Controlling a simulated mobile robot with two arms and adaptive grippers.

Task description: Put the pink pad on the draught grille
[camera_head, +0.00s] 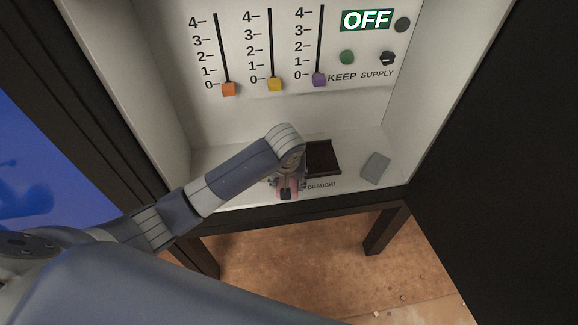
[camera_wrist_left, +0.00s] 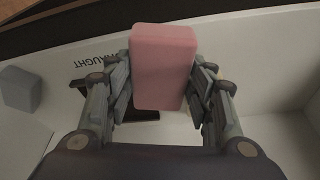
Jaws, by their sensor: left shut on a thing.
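The pink pad (camera_wrist_left: 162,68) is a rounded block between the fingers of my left gripper (camera_wrist_left: 160,80), which is shut on it. In the head view my left gripper (camera_head: 289,188) is over the front of the white shelf, left of the DRAUGHT label, and a bit of pink shows there. The draught grille (camera_head: 322,158) is a dark rectangle set in the shelf, just right of my left wrist. In the left wrist view the pad and fingers hide much of the grille (camera_wrist_left: 140,115). My right gripper is not in view.
A grey pad (camera_head: 375,167) lies on the shelf right of the grille; it also shows in the wrist view (camera_wrist_left: 20,89). The back panel has orange (camera_head: 229,89), yellow (camera_head: 274,84) and purple (camera_head: 319,79) sliders and an OFF sign (camera_head: 367,20). White side walls bound the shelf.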

